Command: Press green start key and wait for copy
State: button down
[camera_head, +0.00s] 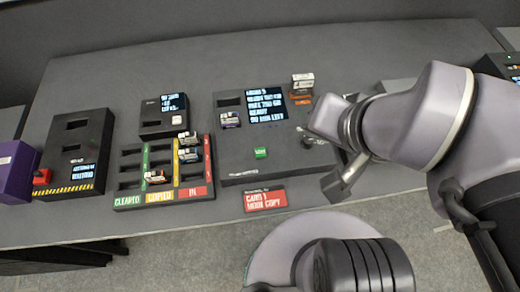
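The green start key (260,153) sits on the front part of a dark copier box (236,168) in the middle of the table. A lit screen (266,104) on that box shows several lines of white text, too small to read surely. A small light card or cartridge (230,119) sits in a slot at the box's upper left. My gripper (333,184) is at the box's right side, apart from the green key. Its fingers are small and partly hidden by my arm, so their opening is unclear.
A rack (128,168) with green, yellow and red columns holds several small cartridges. Behind it is a small screen box (152,122). At left stand a dark box (80,140) with a red part and a purple bin (14,172). A red sign (265,200) lies in front.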

aim_at(261, 153)
jog(key=j+z, duration=0.1)
jog(key=j, duration=0.3)
jog(key=k+j+z, duration=0.1)
jog(key=j, duration=0.35)
jog(key=k+j+z, duration=0.1)
jog(key=j, duration=0.3)
jog(key=j+z, duration=0.1)
jog(key=j, duration=0.3)
jog(key=k, duration=0.05)
